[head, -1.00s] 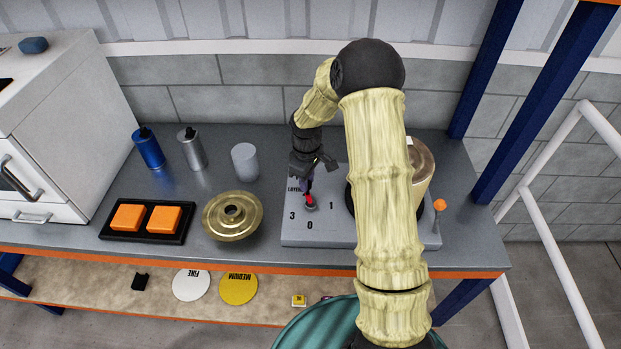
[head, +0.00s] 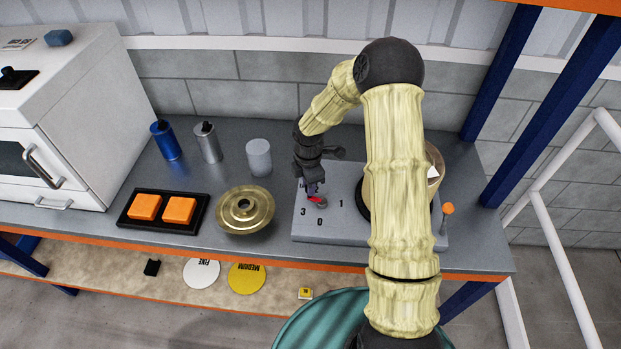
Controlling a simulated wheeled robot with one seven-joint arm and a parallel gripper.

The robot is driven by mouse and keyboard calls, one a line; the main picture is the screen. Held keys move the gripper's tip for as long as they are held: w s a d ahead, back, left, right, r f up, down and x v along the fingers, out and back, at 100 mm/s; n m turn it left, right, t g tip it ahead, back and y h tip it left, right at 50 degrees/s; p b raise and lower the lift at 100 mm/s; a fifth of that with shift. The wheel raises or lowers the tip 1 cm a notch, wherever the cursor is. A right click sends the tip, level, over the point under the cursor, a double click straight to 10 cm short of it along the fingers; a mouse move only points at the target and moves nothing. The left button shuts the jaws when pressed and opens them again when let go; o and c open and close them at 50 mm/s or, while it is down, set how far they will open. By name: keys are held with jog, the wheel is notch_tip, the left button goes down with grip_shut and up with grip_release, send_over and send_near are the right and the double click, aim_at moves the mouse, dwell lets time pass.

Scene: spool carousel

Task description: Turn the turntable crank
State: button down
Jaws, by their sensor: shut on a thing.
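The grey turntable base (head: 345,228) stands on the bench with a dial marked 0, 1 and 3 on its left part. My gripper (head: 313,193) is low over that dial, shut on the small red-and-grey dial knob (head: 321,204); the fingers partly hide it. A brown spool (head: 436,165) on the turntable is mostly hidden behind my arm. An orange ball handle (head: 447,209), which looks like the crank's grip, stands at the base's right end, well apart from my gripper. The crank's link to the turntable is hidden.
A brass flanged disc (head: 245,210) and a black tray (head: 125,223) with two orange blocks lie left of the base. A grey cylinder (head: 259,158) and two bottles stand behind. A white machine (head: 60,120) is at left, blue posts at right.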

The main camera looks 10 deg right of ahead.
jog(key=n, duration=0.1)
jog(key=s+n+p, duration=0.1)
jog(key=n, duration=0.1)
jog(key=n+p, duration=0.1)
jog(key=shift+s+a+n, duration=0.3)
jog(key=shift+s+n, duration=0.1)
jog(key=shift+s+n+p, duration=0.4)
jog(key=shift+n+p, duration=0.2)
jog(key=shift+n, duration=0.5)
jog(key=shift+s+n+p, duration=0.35)
jog(key=shift+n+p, duration=0.25)
jog(key=shift+n, duration=0.5)
jog(key=c, duration=1.2)
grip_release()
jog(key=shift+d+f, duration=0.1)
jog(key=shift+w, duration=0.1)
notch_tip(320, 180, up, 18)
jog(key=b, duration=0.2)
jog(key=shift+f, duration=0.25)
